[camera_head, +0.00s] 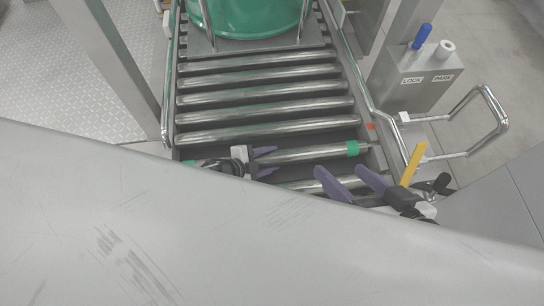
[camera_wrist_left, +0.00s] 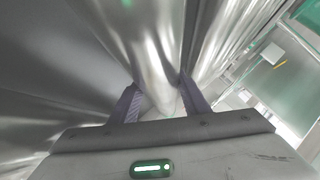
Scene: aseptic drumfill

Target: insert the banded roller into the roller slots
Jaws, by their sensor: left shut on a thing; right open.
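The banded roller (camera_head: 308,155) is a steel bar with a green band (camera_head: 352,148) near its right end and green near its left end. It lies across the conveyor frame, its right end close to the right rail (camera_head: 376,158); I cannot tell whether its ends sit in the slots. My left gripper (camera_head: 267,161) is shut on the banded roller, left of its middle. In the left wrist view, the steel roller (camera_wrist_left: 152,55) passes between the purple fingers (camera_wrist_left: 160,106). My right gripper (camera_head: 350,180) is open, with purple fingers, in front of the roller's right part.
Several steel rollers (camera_head: 265,104) lie behind, with a green drum (camera_head: 250,15) on a plate beyond. A post with LOCK and PARK labels (camera_head: 425,75) and a looped handrail (camera_head: 490,110) stand at right. A grey surface covers the foreground.

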